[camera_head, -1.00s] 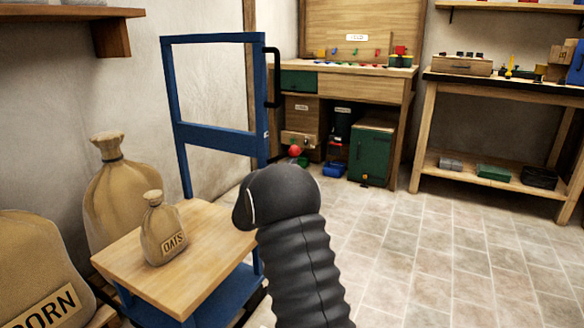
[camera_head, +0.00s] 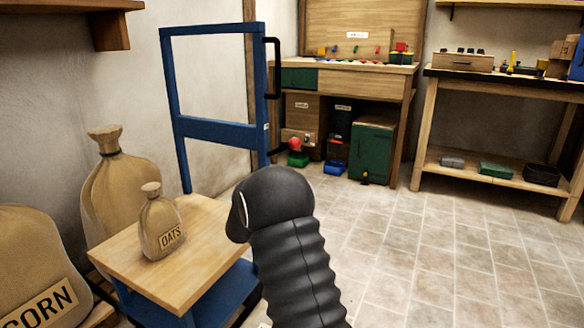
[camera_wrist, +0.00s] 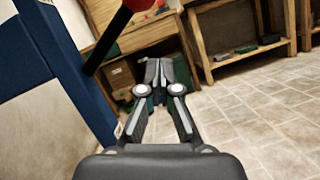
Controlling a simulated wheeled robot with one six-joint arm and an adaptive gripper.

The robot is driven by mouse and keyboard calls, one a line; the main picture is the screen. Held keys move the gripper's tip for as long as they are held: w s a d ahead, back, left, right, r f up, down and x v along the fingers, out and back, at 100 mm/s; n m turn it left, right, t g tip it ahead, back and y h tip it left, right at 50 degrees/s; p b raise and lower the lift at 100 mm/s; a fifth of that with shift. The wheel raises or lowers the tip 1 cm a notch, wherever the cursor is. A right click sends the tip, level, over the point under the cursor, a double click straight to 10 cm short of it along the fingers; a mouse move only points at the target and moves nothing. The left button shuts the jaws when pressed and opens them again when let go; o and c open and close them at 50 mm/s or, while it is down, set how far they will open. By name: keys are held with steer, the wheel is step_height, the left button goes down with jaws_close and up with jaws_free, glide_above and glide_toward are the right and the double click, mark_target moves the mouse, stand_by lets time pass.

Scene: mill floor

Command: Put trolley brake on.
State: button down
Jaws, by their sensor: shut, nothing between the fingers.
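The blue trolley (camera_head: 217,131) stands at left with a wooden top (camera_head: 205,270) and an upright blue frame. A black brake lever with a red knob (camera_head: 295,143) sticks out to the right from the frame's right post. In the wrist view the black lever (camera_wrist: 106,42) slants up to the right from the blue post (camera_wrist: 68,70), and its red knob (camera_wrist: 140,4) is cut by the top edge. My gripper (camera_wrist: 160,76) is shut and empty, below and right of the lever, not visibly touching it. In the head view my dark arm hides the gripper.
An oats sack (camera_head: 160,225) stands on the trolley top. Two larger sacks, one the corn sack (camera_head: 35,270), stand at left. A workbench (camera_head: 350,82) and a shelf table (camera_head: 490,90) stand behind. The tiled floor (camera_head: 440,250) at right is open.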

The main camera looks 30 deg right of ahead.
steer(key=v, duration=0.6)
steer(key=shift+s+a+f, duration=0.2)
steer(key=shift+s+f, duration=0.1)
steer(key=shift+s, duration=0.05)
